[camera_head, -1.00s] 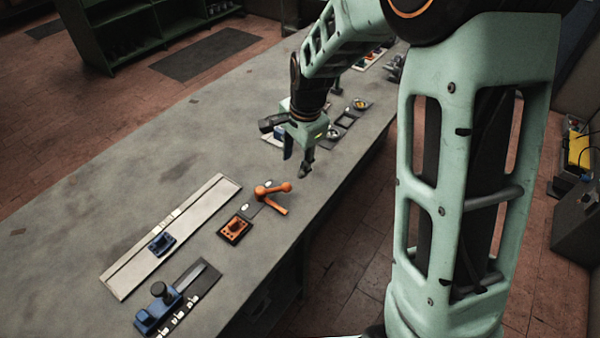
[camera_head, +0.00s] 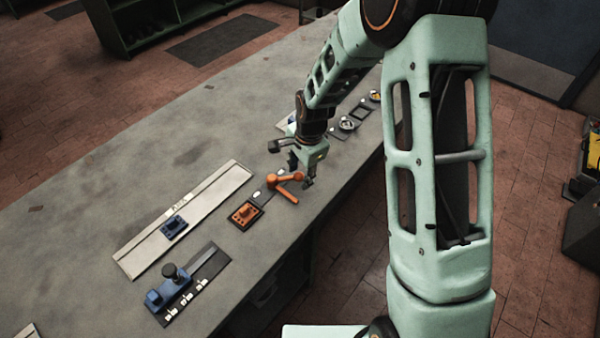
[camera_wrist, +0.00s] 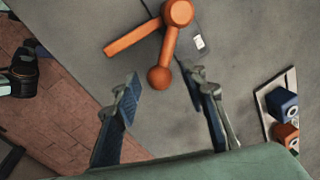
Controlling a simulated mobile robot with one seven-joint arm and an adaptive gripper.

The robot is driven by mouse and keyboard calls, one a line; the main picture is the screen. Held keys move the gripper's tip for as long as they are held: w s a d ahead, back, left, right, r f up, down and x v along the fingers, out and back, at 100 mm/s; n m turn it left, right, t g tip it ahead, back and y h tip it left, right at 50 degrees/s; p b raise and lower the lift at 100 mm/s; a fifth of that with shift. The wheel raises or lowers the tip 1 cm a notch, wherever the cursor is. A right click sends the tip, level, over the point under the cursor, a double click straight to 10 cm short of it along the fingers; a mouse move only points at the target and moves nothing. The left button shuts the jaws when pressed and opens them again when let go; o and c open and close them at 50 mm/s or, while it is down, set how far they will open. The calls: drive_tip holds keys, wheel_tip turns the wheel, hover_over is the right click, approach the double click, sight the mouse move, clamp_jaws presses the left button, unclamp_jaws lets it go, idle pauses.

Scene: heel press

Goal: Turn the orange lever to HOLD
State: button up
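The orange lever (camera_head: 285,182) stands on a dark plate on the bench. It has a round hub, a straight bar and an arm with a ball end. In the wrist view the lever (camera_wrist: 168,45) is at the top, its ball end just beyond and between my fingertips. My gripper (camera_head: 301,172) is right behind the lever in the head view. A white label (camera_wrist: 199,43) lies beside the hub; I cannot read a HOLD mark.
An orange block on a dark plate (camera_head: 245,213) is near the lever. A pale rail with a blue slider (camera_head: 174,226) and a blue device with a black knob (camera_head: 170,288) are farther left. Blue and orange blocks (camera_wrist: 284,104) sit on a plate at right in the wrist view.

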drive_tip(key=shift+f, duration=0.1)
drive_tip(key=shift+c, duration=0.3)
clamp_jaws()
